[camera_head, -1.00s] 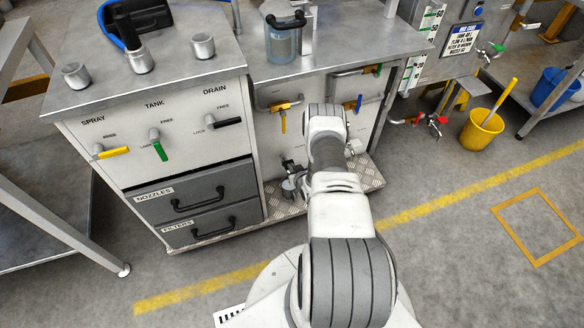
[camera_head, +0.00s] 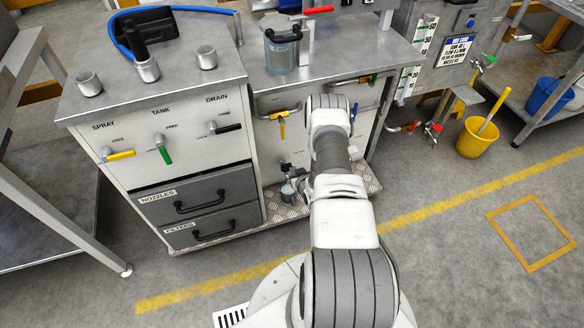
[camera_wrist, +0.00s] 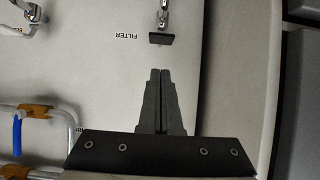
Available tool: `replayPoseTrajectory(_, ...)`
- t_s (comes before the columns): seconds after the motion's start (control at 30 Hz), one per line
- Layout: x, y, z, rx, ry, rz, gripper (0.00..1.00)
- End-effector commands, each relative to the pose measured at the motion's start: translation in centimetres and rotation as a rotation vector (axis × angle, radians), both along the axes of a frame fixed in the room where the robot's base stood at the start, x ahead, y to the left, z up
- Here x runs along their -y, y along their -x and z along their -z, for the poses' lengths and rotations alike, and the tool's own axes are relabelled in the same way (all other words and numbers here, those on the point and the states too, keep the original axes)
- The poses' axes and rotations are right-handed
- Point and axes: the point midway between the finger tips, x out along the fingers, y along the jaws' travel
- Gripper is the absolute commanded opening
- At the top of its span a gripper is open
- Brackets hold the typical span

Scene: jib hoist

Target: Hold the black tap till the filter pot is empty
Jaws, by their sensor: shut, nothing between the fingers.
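A black tap (camera_wrist: 161,39) shows in the wrist view, a short black handle on a metal fitting beside an upside-down FILTER label on a pale panel. My gripper (camera_wrist: 160,72) points at it with its fingers shut together and empty; a gap shows between fingertips and tap in the picture. A small grey pot (camera_head: 289,188) stands low by the cabinet's tread-plate ledge; a clear pot with a black handle (camera_head: 281,52) stands on the cabinet top. I cannot tell which is the filter pot, nor its contents.
A different black lever (camera_head: 228,128) sits under DRAIN, near green (camera_head: 163,150) and yellow (camera_head: 121,155) levers. A pipe with a blue handle (camera_wrist: 17,135) is at left in the wrist view. A yellow bucket (camera_head: 478,137) stands right. Floor there is mostly clear.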

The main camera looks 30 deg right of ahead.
Motion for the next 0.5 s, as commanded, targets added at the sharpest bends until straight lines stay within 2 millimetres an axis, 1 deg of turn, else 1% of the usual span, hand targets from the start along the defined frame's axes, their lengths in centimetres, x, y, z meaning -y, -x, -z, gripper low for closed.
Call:
replayPoseTrajectory(0.03,-0.2,0.8,-1.0,-0.002,-0.001,0.001,0.0)
replayPoseTrajectory(0.2,-0.6,2.8,-2.3,-0.001,0.0,0.001,0.0)
replayPoseTrajectory(0.33,-0.8,3.6,-2.9,0.001,0.002,0.0,0.0)
replayPoseTrajectory(0.5,-0.9,4.0,-3.0,0.001,0.002,0.0,0.0)
